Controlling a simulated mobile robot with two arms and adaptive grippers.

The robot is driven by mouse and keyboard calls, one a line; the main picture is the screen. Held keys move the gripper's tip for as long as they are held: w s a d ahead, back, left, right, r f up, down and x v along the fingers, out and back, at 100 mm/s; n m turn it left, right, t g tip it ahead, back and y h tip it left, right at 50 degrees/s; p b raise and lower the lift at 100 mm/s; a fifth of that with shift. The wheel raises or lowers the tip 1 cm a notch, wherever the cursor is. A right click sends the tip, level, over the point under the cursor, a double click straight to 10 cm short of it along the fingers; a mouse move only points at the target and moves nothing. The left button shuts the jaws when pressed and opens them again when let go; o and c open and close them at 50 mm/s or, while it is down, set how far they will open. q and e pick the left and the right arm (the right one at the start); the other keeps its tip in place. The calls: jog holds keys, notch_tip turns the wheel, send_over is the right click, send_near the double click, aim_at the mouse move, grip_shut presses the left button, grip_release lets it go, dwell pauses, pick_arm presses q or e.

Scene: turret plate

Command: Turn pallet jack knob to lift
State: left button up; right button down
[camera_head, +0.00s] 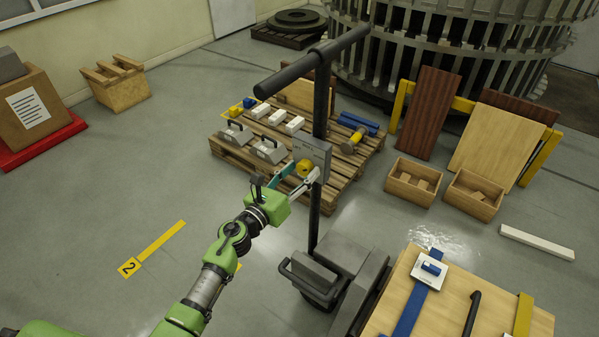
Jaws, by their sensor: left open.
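The pallet jack stands in the middle of the head view, with a dark T-shaped handle (320,95) on an upright post. A grey control box (320,150) is fixed to the post. A round yellow knob (304,168) sits on the face of the box turned toward my arm. My left gripper (300,179) is open, just below and in front of the knob, with a finger to each side. I cannot tell whether the fingers touch the knob. The dark body of the jack (340,275) is at the post's foot. My right gripper is not in view.
A wooden pallet (225,151) carrying weights, blocks and tools lies behind the post. Wooden boxes (413,182) stand to the right. A wooden table (470,290) fills the lower right, beside the jack. Open floor (110,190) lies to the left.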

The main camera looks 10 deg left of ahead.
pick_arm(q)
jog(key=c, duration=1)
jog(key=shift+c, duration=0.5)
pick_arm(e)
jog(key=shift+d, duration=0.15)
pick_arm(q)
jog(key=shift+n, duration=0.3)
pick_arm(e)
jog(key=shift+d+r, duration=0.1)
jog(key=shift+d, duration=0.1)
pick_arm(q)
jog(key=n+p, duration=0.1)
jog(key=n, duration=0.3)
jog(key=shift+a, duration=0.1)
jog(key=n+p, duration=0.1)
jog(key=n, duration=0.4)
jog(key=shift+n, duration=0.4)
jog(key=n+p, duration=0.1)
jog(key=n, duration=0.4)
jog(key=n+p, duration=0.1)
jog(key=n, duration=0.3)
jog(key=shift+f, duration=0.15)
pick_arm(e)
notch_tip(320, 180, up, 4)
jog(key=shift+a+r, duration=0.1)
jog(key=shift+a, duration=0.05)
pick_arm(q)
jog(key=shift+n, duration=0.4)
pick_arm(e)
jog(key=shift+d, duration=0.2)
